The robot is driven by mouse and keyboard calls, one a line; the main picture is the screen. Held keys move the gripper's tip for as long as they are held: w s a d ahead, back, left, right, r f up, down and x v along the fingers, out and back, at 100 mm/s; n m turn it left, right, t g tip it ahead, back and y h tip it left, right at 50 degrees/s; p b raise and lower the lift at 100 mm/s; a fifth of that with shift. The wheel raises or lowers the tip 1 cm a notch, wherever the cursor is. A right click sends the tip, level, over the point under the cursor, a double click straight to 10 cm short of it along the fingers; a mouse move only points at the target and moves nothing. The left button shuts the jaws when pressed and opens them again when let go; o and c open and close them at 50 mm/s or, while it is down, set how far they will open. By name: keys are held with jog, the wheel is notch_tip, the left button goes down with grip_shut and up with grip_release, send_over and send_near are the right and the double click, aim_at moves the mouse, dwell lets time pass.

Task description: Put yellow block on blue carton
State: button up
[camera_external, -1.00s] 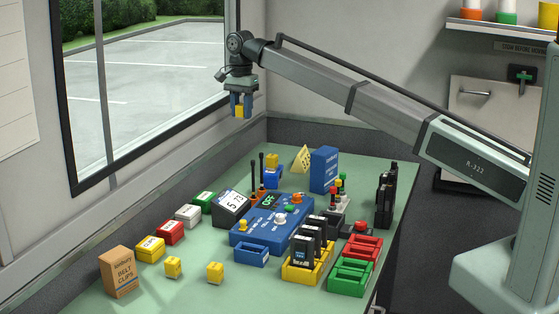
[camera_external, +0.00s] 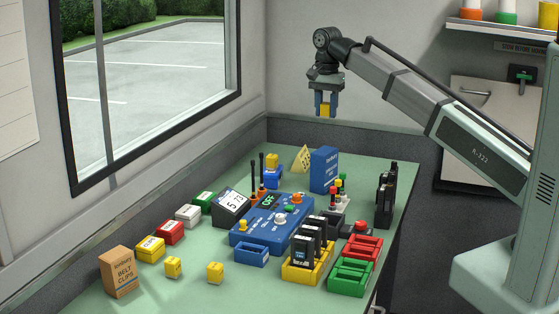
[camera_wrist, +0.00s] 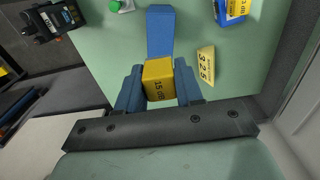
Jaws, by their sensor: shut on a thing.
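My gripper (camera_external: 325,112) is shut on a yellow block (camera_external: 325,110), held high above the bench. In the wrist view the block (camera_wrist: 158,80) sits between the two blue fingers and carries dark printing. The upright blue carton (camera_external: 324,170) stands at the back of the bench, below the gripper in the outside view. In the wrist view the blue carton (camera_wrist: 160,30) shows just beyond the block, which hides part of it. Block and carton look apart.
A tilted yellow card (camera_external: 301,158) stands left of the carton. Black radios (camera_external: 385,200) stand to the right. A blue control box (camera_external: 265,228) and several coloured bins are nearer the front. The air around the gripper is clear.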

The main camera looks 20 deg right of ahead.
aim_at(325, 151)
jog(key=shift+f, duration=4.95)
jog(key=shift+f, duration=0.15)
jog(key=o, duration=1)
notch_tip(325, 151, up, 12)
jog(key=shift+r, duration=0.2)
